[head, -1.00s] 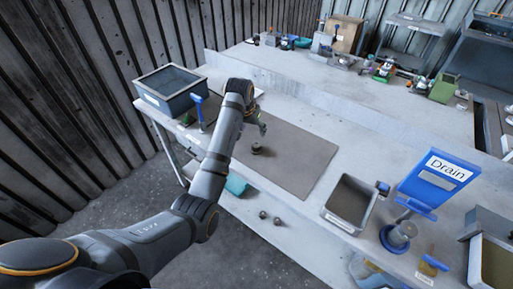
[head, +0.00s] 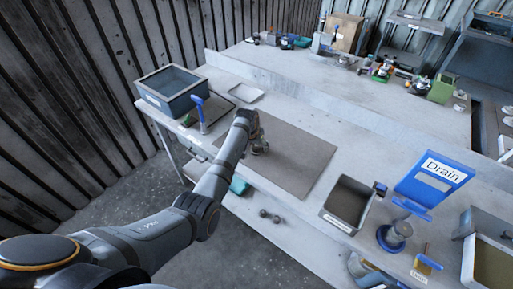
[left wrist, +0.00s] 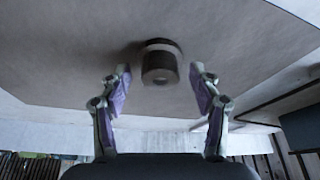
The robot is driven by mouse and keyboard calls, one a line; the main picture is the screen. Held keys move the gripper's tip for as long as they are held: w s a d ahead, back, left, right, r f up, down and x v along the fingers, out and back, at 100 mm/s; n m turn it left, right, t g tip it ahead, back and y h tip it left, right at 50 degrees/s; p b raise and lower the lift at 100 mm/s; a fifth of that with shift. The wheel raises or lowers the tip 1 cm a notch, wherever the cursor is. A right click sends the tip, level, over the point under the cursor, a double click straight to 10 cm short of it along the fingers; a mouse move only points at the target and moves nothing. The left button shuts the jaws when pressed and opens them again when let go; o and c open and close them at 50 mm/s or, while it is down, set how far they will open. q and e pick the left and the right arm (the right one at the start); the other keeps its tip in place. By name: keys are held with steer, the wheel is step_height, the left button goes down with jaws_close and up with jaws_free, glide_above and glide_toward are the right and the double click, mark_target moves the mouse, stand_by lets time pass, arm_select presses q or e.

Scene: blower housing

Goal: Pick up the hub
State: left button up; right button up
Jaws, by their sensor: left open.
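The hub (left wrist: 159,62) is a short dark cylinder with a lighter band, standing on the grey mat (head: 295,160). In the left wrist view it lies just beyond and between the fingertips of my left gripper (left wrist: 160,84), slightly blurred. The two fingers are spread apart with nothing between their pads. In the head view my left gripper (head: 259,147) is low over the left part of the mat and covers most or all of the hub. My right gripper is not in view.
A bin (head: 349,203) and a blue Drain sign (head: 432,182) stand to the right. The mat's right part is clear.

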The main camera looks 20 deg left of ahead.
arm_select(q)
jaws_close()
stand_by(0.3)
steer(key=shift+r, duration=0.1)
